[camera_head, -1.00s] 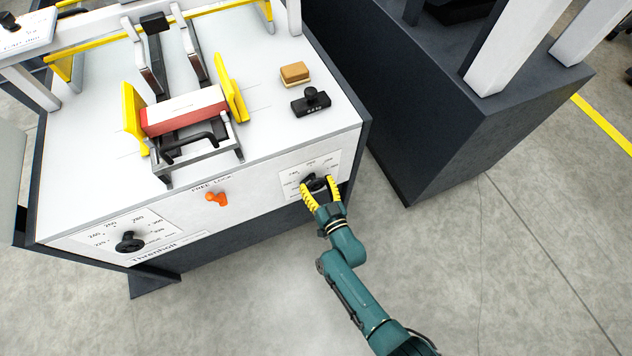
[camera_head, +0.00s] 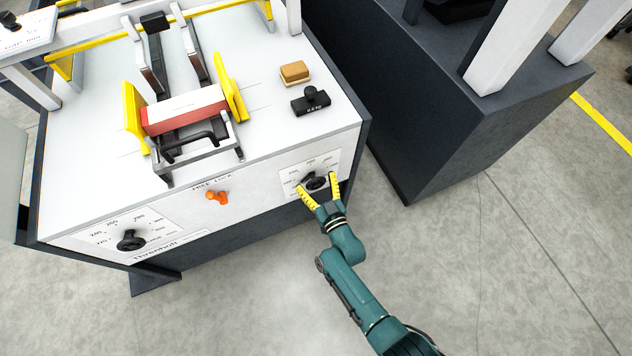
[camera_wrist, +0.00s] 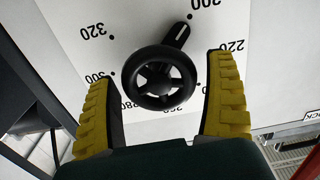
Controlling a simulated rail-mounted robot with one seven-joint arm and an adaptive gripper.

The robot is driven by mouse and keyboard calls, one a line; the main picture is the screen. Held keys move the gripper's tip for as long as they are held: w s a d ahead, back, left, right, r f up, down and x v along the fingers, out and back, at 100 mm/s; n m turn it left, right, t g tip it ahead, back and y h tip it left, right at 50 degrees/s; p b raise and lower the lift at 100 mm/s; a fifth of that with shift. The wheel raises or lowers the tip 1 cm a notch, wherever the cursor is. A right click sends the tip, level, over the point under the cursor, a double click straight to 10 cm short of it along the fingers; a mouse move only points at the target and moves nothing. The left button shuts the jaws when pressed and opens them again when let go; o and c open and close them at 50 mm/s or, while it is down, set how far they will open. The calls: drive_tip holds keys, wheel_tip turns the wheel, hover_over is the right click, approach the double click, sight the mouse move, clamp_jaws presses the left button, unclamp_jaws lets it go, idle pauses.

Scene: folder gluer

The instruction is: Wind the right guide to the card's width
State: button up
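The right knob (camera_head: 315,181) is a black handwheel with a pointer on a numbered dial plate (camera_head: 291,177) on the machine's front. The yellow right guide (camera_head: 232,88) stands at the right end of the red and white card stack (camera_head: 185,110). The yellow left guide (camera_head: 134,116) stands at its left end.
The orange lock lever (camera_head: 217,197) and left knob (camera_head: 131,241) are on the same front panel. A tan block (camera_head: 295,73) and a black stamp-like weight (camera_head: 311,101) lie on the white top. A dark machine body (camera_head: 440,90) stands to the right.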

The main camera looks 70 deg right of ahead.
drive_tip(key=shift+o, duration=0.7)
drive_tip(key=shift+f, duration=0.1)
drive_tip(key=shift+s+a, duration=0.2)
drive_tip(key=v, duration=1.1)
drive_tip(key=shift+s+a, duration=0.15)
